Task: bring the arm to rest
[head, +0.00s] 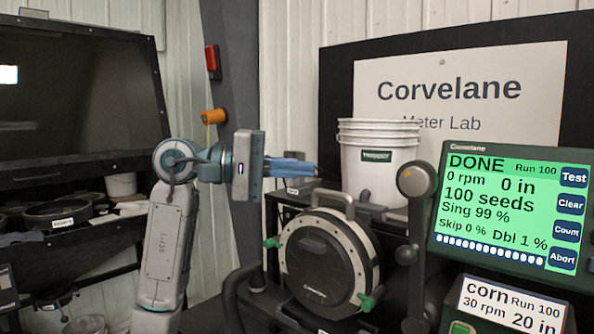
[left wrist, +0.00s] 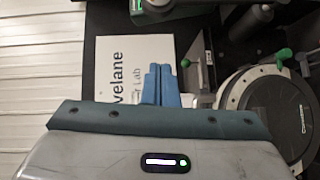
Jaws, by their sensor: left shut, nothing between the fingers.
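My left gripper (head: 312,168) is raised in the head view, with its arm coming in from the left and its blue fingers pointing right. The fingers are shut with nothing between them. It is above and left of the round black seed meter (head: 318,265) and left of the white bucket (head: 375,165). In the left wrist view the shut blue fingers (left wrist: 161,70) show in front of the Corvelane sign (left wrist: 115,70). The seed meter (left wrist: 270,110) lies to their right there. My right gripper is not in view.
A green-screen monitor (head: 505,205) reads DONE, 100 seeds, 0 rpm. A corn card (head: 512,305) stands below it. A dark lever with a round knob (head: 417,180) rises right of the meter. A dark cabinet (head: 75,95) with pans stands at left. Open space lies around my left forearm.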

